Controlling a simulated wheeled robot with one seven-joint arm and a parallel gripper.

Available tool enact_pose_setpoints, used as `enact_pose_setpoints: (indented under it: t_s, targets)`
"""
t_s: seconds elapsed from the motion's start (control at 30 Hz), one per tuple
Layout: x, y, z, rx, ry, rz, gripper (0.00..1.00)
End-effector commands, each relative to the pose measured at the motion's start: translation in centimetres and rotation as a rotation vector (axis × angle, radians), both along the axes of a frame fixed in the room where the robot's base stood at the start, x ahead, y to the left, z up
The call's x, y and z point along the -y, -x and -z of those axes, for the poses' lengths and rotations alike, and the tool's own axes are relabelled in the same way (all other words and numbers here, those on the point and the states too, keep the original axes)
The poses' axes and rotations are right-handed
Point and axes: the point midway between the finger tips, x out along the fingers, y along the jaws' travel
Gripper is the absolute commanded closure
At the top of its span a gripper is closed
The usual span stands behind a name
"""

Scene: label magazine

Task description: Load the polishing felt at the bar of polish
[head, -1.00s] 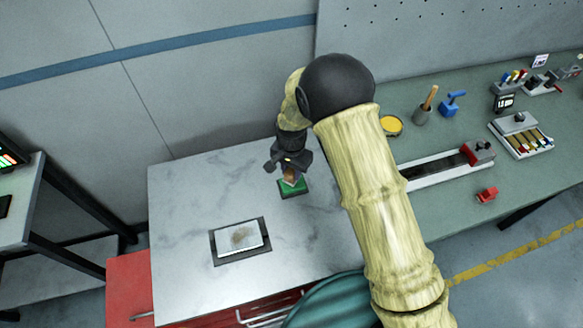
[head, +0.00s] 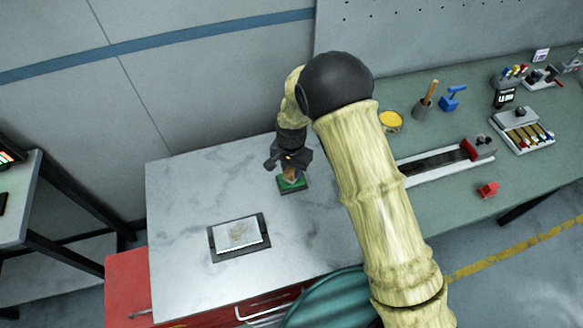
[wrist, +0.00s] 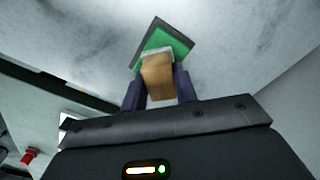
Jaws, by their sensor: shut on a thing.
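My gripper (head: 291,166) is shut on the polishing felt, a tan block with a pale end (wrist: 157,75). In the head view the felt (head: 290,174) points down at the bar of polish, a green block with a dark edge (head: 297,187). The bar lies on the pale marbled tabletop; it also shows in the wrist view (wrist: 176,42), right beyond the felt's pale end. The felt's end overlaps the green surface in both views. I cannot tell whether they touch.
A pale plate with a brownish smudge (head: 238,235) lies in a dark frame on the marbled tabletop (head: 185,195). A green bench (head: 450,210) at right holds a yellow tin (head: 391,120), a long channel fixture (head: 435,168) and a red block (head: 488,189). The tabletop's left side is clear.

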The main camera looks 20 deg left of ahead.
Motion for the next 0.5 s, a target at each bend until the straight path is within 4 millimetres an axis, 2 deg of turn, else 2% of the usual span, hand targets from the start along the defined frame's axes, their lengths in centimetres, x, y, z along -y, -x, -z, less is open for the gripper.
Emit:
enact_pose_setpoints:
  t_s: [0.5]
  targets:
    - [0.01,-0.01,0.55,0.0,0.0,0.0,0.9]
